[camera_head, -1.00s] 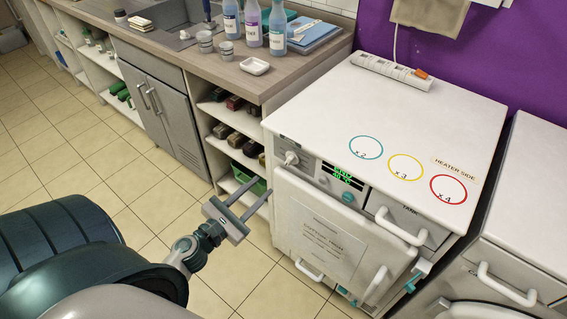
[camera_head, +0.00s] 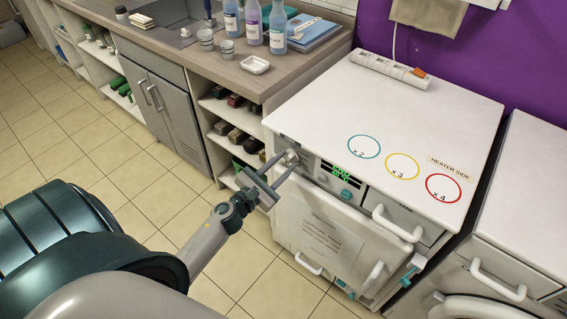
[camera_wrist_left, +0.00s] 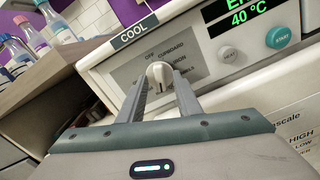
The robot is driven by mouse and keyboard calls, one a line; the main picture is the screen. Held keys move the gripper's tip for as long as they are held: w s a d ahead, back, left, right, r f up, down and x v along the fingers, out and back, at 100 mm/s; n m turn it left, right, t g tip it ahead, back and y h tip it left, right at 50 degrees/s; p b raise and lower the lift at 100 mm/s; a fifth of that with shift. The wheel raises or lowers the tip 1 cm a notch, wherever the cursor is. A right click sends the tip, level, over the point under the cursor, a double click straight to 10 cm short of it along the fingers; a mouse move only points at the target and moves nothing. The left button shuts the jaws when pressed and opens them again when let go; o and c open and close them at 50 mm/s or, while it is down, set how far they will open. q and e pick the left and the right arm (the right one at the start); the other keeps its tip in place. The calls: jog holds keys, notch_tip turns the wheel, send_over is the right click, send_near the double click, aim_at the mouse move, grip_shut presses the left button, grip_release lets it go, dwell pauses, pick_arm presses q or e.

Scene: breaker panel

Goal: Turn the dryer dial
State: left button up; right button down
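The dryer (camera_head: 385,110) is a white machine with a front panel. Its white dial (camera_wrist_left: 159,72) shows in the left wrist view, on a grey plate with printed settings such as OFF and CUPBOARD. The dial also shows in the head view (camera_head: 291,156), at the panel's left end. My left gripper (camera_head: 279,165) reaches it from the front left. In the wrist view the fingers (camera_wrist_left: 160,88) are apart, one on each side of the dial's lower part. I cannot tell whether they touch it. The dial's lower edge is partly hidden. My right gripper is not in view.
A counter with bottles (camera_head: 254,22) stands left of the dryer. Another white machine (camera_head: 520,220) stands at right.

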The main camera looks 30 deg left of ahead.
pick_arm(q)
grip_shut()
